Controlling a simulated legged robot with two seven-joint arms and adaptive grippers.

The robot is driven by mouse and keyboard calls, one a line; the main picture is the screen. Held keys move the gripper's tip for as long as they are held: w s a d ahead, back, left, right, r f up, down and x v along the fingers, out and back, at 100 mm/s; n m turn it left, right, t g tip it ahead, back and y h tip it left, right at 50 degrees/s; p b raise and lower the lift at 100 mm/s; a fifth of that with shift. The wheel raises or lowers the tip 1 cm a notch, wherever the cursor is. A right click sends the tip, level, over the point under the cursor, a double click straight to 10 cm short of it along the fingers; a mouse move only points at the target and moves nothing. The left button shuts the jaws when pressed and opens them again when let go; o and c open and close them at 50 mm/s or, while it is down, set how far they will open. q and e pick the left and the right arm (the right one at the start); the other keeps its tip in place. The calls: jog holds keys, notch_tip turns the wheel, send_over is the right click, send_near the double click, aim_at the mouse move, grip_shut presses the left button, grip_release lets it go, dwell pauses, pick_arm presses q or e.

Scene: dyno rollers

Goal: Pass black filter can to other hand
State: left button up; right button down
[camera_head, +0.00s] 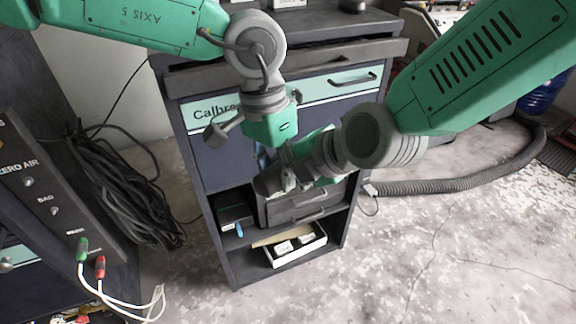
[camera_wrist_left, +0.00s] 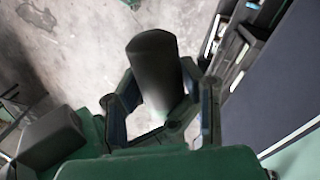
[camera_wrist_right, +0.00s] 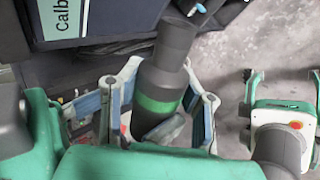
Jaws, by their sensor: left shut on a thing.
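The black filter can shows as a plain dark cylinder in the left wrist view (camera_wrist_left: 155,65), between the fingers of my left gripper (camera_wrist_left: 160,105), which is shut on it. In the head view, my left gripper (camera_head: 272,155) and my right gripper (camera_head: 295,172) are close together in front of the cabinet, partly hiding each other and the can (camera_head: 267,184). In the right wrist view, a dark cylindrical body with a green band (camera_wrist_right: 158,95) lies between the widely spread fingers of my right gripper (camera_wrist_right: 155,110). Contact with those fingers is unclear.
The dark Calbro cabinet (camera_head: 190,85) stands behind the grippers. Its lower shelf holds a white tray (camera_head: 298,251). A grey hose (camera_head: 460,184) runs along the floor at the right. Black cables (camera_head: 120,185) and a gas panel (camera_head: 40,195) are at the left.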

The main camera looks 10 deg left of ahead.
pick_arm(q)
jog(key=o, duration=1.3)
jog(key=shift+c, duration=0.2)
jog(key=shift+r, duration=0.1)
jog(key=r, duration=0.5)
jog(key=w+a+r, duration=0.1)
jog(key=r, duration=0.1)
jog(key=shift+a+r, duration=0.1)
jog(key=shift+r, duration=0.25)
jog(key=a+f+n+t+y, duration=0.25)
jog(key=a+f, duration=0.25)
jog(key=f, duration=0.8)
jog(key=a+f+n+t+y, duration=0.25)
jog(key=a+f, duration=0.35)
jog(key=f, duration=0.6)
jog(key=s+a+f+g+h, duration=0.1)
jog(key=s+a+f, duration=0.1)
jog(key=s, duration=0.5)
jog(key=s+a+f+n+g+h, duration=0.1)
jog(key=s+a+f, duration=0.2)
jog(key=s+f, duration=0.2)
jog(key=s+a+f+g+h, duration=0.1)
jog(key=s+a+f, duration=0.2)
jog(key=s, duration=0.8)
jog(key=shift+s+a+f+n+h, duration=0.2)
jog(key=shift+f+n+h, duration=0.1)
jog(key=shift+f, duration=0.2)
